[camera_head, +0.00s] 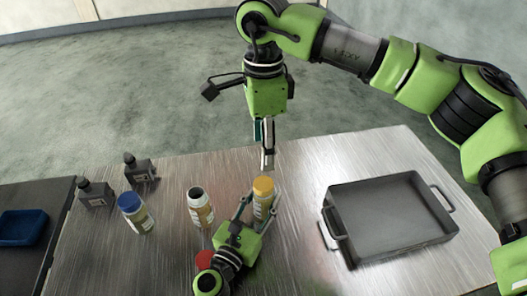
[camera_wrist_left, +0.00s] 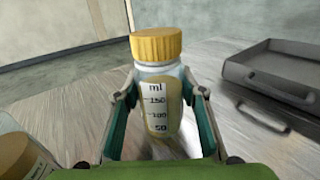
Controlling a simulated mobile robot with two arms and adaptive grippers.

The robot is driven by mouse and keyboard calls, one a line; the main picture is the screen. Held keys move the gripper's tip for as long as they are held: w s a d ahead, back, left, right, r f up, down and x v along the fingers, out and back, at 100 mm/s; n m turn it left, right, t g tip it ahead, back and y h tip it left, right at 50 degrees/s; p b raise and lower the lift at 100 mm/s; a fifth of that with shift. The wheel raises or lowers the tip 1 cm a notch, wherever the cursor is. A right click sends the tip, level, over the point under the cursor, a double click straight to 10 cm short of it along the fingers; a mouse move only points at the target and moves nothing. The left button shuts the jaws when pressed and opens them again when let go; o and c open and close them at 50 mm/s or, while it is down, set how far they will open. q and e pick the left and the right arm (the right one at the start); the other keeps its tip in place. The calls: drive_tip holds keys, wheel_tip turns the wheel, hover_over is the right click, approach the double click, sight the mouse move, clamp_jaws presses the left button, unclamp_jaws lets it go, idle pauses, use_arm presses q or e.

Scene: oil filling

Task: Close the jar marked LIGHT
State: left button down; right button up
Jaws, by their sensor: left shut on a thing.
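A jar with a yellow cap (camera_head: 263,188) stands on the table; in the left wrist view this jar (camera_wrist_left: 157,100) shows an ml scale and yellowish contents. My left gripper (camera_head: 252,205) is shut around its body, with a finger on each side. An uncapped jar (camera_head: 201,210) with a dark mouth stands to its left. A blue-capped jar (camera_head: 138,215) stands further left. A red round thing (camera_head: 204,259) is partly hidden by my left arm. My right gripper (camera_head: 267,158) points down above the yellow cap, apart from it; its finger gap is unclear. No LIGHT marking is readable.
Two dark bottles (camera_head: 95,193) (camera_head: 139,170) stand at the table's left. A grey metal tray (camera_head: 390,218) with handles takes up the right side. A blue container (camera_head: 22,228) sits on a dark surface at far left. The table's far middle is clear.

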use_arm(q)
drive_tip(key=c, duration=1.2)
unclamp_jaws()
drive_tip(key=shift+c, duration=0.2)
drive_tip(key=shift+s, duration=0.1)
drive_tip(key=v, duration=1.1)
drive_tip(key=shift+s+a+r, duration=0.1)
drive_tip(key=shift+s+a, duration=0.15)
drive_tip(key=shift+s, duration=0.1)
drive_tip(key=shift+r, duration=0.1)
